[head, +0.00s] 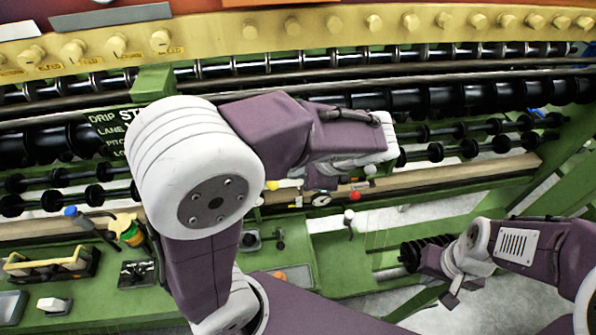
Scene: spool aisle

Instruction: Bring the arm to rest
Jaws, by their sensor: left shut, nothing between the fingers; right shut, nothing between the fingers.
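My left arm fills the middle of the head view, with its large white elbow joint in front of the machine. My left gripper (321,184) hangs below the end of its purple forearm, over the machine's wooden rail. It is partly covered by the wrist, is shut and holds nothing that I can see. My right gripper (452,298) is at the lower right, shut and empty, pointing down and left. It is beside a black ribbed roller end (418,252), over the grey floor. I cannot tell whether it touches anything.
A green machine with black rollers (460,96) and a yellow knobbed rail (290,28) spans the back. A green bench (95,305) at the lower left holds a tool tray (50,264) and a blue-tipped tool (88,226). Grey floor (480,205) shows at the right.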

